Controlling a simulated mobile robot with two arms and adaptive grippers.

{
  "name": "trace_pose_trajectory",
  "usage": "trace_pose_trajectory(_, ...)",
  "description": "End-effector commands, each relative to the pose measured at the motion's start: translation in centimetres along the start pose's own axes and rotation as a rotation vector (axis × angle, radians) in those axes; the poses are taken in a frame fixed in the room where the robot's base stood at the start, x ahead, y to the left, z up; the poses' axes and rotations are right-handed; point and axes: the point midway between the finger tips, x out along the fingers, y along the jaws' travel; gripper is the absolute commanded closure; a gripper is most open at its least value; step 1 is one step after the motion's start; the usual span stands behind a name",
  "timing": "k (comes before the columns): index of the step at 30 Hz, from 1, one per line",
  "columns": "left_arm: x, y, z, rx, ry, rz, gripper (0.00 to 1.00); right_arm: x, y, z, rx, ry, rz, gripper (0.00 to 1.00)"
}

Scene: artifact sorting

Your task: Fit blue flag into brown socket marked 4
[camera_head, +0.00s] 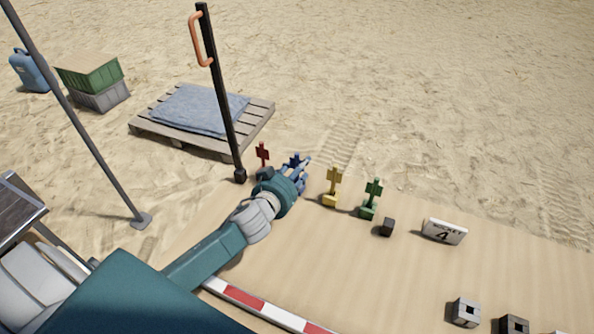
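A blue flag (296,159) stands in the row of small flags on the sand, between the red and yellow ones. My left gripper (302,174) is right at the blue flag and hides its lower part. The fingers look similar in colour to the flag, so I cannot tell whether they are closed on it. A grey-brown socket block (466,312) and a darker brown one (514,325) sit at the bottom right; I see no number on either. My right gripper is not in view.
Red (262,154), yellow (333,184) and green (373,196) flags stand close by, with a small dark block (387,227) beyond. A black post (222,95) rises left of the red flag. A red-white barrier (245,298) crosses the front. Sand between sign and sockets is clear.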

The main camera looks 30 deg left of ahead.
Motion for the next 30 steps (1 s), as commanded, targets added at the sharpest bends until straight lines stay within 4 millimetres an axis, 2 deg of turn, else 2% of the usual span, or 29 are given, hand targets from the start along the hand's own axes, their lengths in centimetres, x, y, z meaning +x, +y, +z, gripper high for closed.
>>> trace_pose_trajectory(1,0.0,0.0,0.0,0.000,0.000,0.000,0.72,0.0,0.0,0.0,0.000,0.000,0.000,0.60)
trace_pose_trajectory(5,0.0,0.0,0.0,0.000,0.000,0.000,0.98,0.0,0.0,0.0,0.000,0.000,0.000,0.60)
trace_pose_trajectory(6,0.0,0.0,0.0,0.000,0.000,0.000,1.00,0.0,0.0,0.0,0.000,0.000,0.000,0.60)
trace_pose_trajectory(15,0.0,0.0,-0.1,0.000,0.000,0.000,1.00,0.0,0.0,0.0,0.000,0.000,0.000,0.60)
trace_pose_trajectory(20,-0.2,0.0,-0.9,0.000,0.003,0.000,1.00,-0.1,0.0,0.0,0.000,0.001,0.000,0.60)
trace_pose_trajectory(26,-1.1,0.0,-3.6,0.002,0.005,0.001,1.00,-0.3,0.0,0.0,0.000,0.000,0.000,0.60)
trace_pose_trajectory(30,-2.0,0.0,-6.7,0.001,0.008,0.001,1.00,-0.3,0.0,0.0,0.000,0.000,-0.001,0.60)
